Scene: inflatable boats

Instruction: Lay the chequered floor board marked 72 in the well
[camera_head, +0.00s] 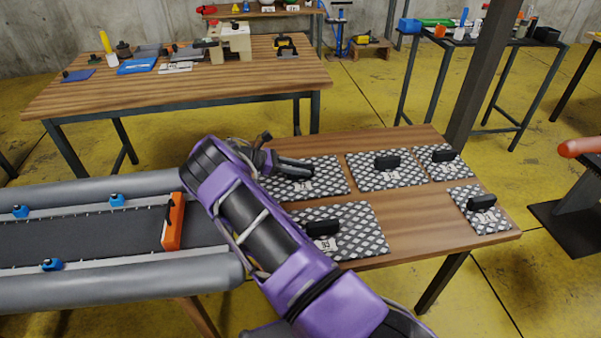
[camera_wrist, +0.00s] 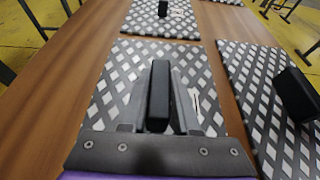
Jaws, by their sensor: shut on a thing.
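My gripper (camera_head: 296,168) is shut on the black handle (camera_wrist: 158,95) of a chequered floor board (camera_head: 331,168). That board lies flat on the wooden table at its left rear and fills the middle of the wrist view (camera_wrist: 110,85). Its white label (camera_head: 305,186) is partly covered by my gripper, and I cannot read the number surely. The boat's well (camera_head: 85,240) is the dark strip between two grey tubes at the left, with an orange piece (camera_head: 173,222) standing across it near the table.
Another chequered board (camera_head: 365,222), whose label looks like 93, lies in front. More boards lie to the right: a middle one (camera_head: 410,172), a small rear one (camera_head: 455,165) and a small front one (camera_head: 490,217). The wooden table (camera_head: 425,215) has bare wood between them.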

